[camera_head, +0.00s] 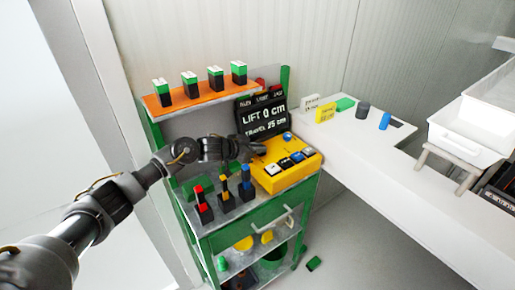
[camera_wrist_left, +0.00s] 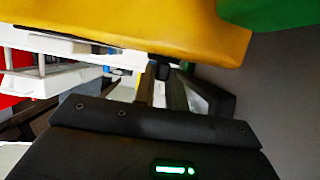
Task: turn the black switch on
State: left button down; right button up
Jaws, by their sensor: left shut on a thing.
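The yellow control box (camera_head: 287,178) sits on top of the green cart. Its top carries a blue round button (camera_head: 287,136) and a row of rocker switches with black and white parts (camera_head: 285,163). My left gripper (camera_head: 258,149) is at the box's back left edge. In the left wrist view the yellow box (camera_wrist_left: 150,30) fills the top, and the gripper's fingers (camera_wrist_left: 165,88) close on a small dark part at its edge. I take this part for the black switch, but its shape is mostly hidden. My right gripper is in neither view.
A black display (camera_head: 262,118) reading "LIFT 0 cm" stands behind the box. Upright levers with red, yellow and blue tops (camera_head: 225,186) stand at the left. An orange shelf (camera_head: 203,92) holds several green-and-black blocks. A white counter (camera_head: 400,165) runs along the right.

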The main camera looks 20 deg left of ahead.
pick_arm(q)
jog(key=shift+s+d+r+n+t+y+p, duration=0.2)
jog(key=shift+n+t+y+p, duration=0.25)
jog(key=shift+p, duration=0.55)
jog(key=shift+w+f+n+t+y+p, duration=0.15)
jog(key=shift+n+t+y+p, duration=0.45)
jog(key=shift+n+y, duration=0.3)
jog(key=shift+a, duration=0.1)
jog(key=c, duration=1.4)
grip_release()
jog(key=shift+c, duration=0.2)
